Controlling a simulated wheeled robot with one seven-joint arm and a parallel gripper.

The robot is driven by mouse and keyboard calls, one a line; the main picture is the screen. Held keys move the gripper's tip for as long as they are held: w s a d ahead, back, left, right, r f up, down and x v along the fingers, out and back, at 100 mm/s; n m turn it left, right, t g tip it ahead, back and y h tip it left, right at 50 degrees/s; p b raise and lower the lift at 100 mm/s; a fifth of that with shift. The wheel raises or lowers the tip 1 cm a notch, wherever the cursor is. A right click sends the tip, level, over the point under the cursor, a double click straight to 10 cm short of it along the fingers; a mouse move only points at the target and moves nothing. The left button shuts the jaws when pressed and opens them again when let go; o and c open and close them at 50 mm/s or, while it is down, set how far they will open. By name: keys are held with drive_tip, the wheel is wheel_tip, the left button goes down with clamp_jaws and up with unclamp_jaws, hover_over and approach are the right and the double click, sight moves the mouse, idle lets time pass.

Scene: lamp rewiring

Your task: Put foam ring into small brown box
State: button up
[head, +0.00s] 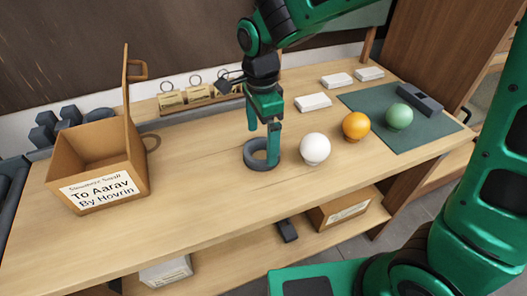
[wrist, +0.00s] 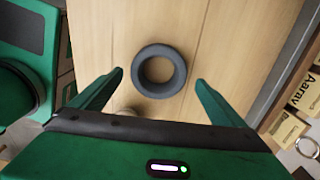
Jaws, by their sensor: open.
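The foam ring (head: 251,160) is a dark grey ring lying flat on the wooden bench. In the wrist view the foam ring (wrist: 138,69) lies between and just beyond my fingertips. My gripper (head: 263,145) points down over the ring, and its green fingers are apart with nothing held. The wrist view shows my gripper (wrist: 159,78) with one finger on each side of the ring. I cannot tell whether a finger touches it. The small brown box (head: 82,183) stands open on the left of the bench, with a label reading "To Aarav By Hovrin".
A white bulb (head: 315,148) stands close right of the ring, with an orange bulb (head: 356,125) and a green bulb (head: 399,116) farther right. A green mat (head: 376,101) lies at the right. Bare bench (head: 195,165) lies between box and ring.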

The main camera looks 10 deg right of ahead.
drive_tip(key=shift+f, duration=1.25)
drive_tip(key=c, duration=1.2)
drive_tip(key=shift+r, duration=0.15)
